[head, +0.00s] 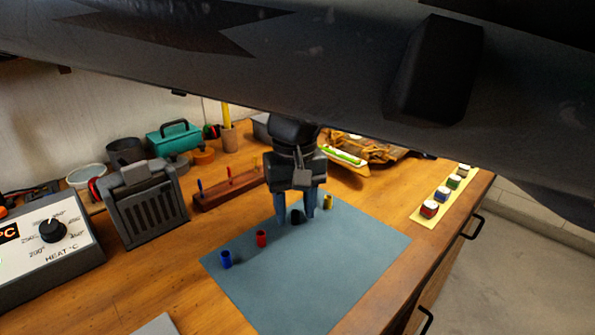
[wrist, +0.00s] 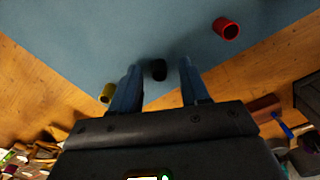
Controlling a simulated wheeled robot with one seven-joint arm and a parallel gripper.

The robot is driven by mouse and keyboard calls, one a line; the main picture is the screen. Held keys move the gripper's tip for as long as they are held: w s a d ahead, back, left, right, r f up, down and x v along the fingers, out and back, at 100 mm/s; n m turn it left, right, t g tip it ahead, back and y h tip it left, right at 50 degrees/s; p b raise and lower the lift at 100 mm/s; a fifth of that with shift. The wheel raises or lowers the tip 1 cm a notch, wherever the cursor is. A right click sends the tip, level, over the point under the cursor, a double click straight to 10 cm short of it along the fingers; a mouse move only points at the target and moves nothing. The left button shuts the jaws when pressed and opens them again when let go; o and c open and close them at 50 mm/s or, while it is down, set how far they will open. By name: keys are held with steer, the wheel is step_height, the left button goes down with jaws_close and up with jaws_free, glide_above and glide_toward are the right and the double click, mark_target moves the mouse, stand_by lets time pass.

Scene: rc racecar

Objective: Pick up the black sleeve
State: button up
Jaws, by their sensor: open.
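The black sleeve (head: 297,216) is a small dark cylinder on the blue-grey mat (head: 340,262). In the head view my gripper (head: 296,218) points down over it, with a blue finger on each side. The wrist view also shows the black sleeve (wrist: 158,69), at the level of the fingertips and roughly midway between them. My gripper (wrist: 160,72) is open, and clear gaps show on both sides of the sleeve. I cannot tell how high the fingertips are above the mat.
A red sleeve (head: 261,239) and a blue sleeve (head: 225,259) stand to the left on the mat; a yellow sleeve (head: 328,201) is close right of my gripper. A wooden peg rack (head: 225,190) stands behind. The mat's front is clear.

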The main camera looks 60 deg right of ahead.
steer(key=shift+a, duration=0.1)
steer(key=shift+c, duration=0.4)
jaws_close()
